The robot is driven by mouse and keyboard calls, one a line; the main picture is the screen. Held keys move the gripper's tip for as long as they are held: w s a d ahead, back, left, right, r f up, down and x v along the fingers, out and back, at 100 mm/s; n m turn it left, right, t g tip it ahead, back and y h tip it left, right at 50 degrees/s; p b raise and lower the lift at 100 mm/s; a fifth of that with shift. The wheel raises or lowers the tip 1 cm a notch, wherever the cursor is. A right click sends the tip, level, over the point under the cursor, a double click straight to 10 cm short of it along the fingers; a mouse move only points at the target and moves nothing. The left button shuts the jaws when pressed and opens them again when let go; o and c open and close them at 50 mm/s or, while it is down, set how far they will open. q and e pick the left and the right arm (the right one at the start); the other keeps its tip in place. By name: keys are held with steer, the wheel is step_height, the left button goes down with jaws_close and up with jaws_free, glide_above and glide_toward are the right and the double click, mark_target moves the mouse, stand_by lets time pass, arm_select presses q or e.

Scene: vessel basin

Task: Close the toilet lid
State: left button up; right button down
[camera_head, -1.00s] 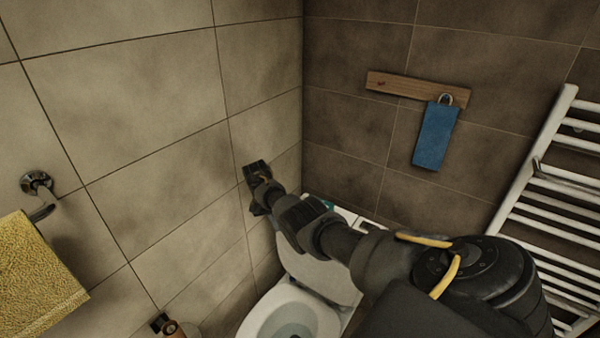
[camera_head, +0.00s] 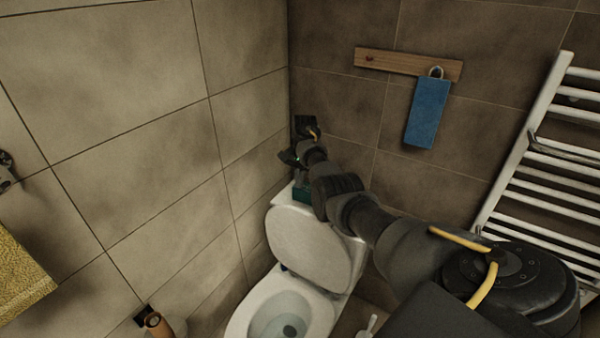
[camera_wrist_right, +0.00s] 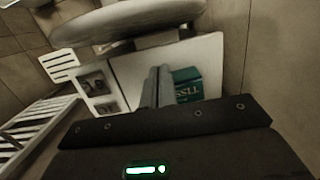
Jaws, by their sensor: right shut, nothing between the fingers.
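The white toilet lid (camera_head: 312,245) stands raised against the tank behind the toilet bowl (camera_head: 282,318) in the head view. In the right wrist view the lid (camera_wrist_right: 125,20) shows edge-on at the top. My right arm reaches over the lid's upper right part. My right gripper (camera_head: 298,140) is above and behind the lid, near the wall corner, apart from the lid. In the wrist view its fingers (camera_wrist_right: 158,88) are together and empty, over the white tank top (camera_wrist_right: 125,80). My left gripper is not in view.
A teal tissue box (camera_wrist_right: 188,84) sits on the tank, beside my fingers in the wrist view. A white towel radiator (camera_head: 545,150) is at right. A blue towel (camera_head: 427,112) hangs on the back wall. A yellow towel (camera_head: 20,275) hangs at left.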

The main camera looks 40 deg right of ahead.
steer(key=s+a+f+p, duration=0.1)
steer(key=a+f+p, duration=0.2)
steer(key=a+f, duration=0.1)
steer(key=shift+s+a+f, duration=0.15)
steer(key=shift+a+f, duration=0.2)
steer(key=shift+f, duration=0.4)
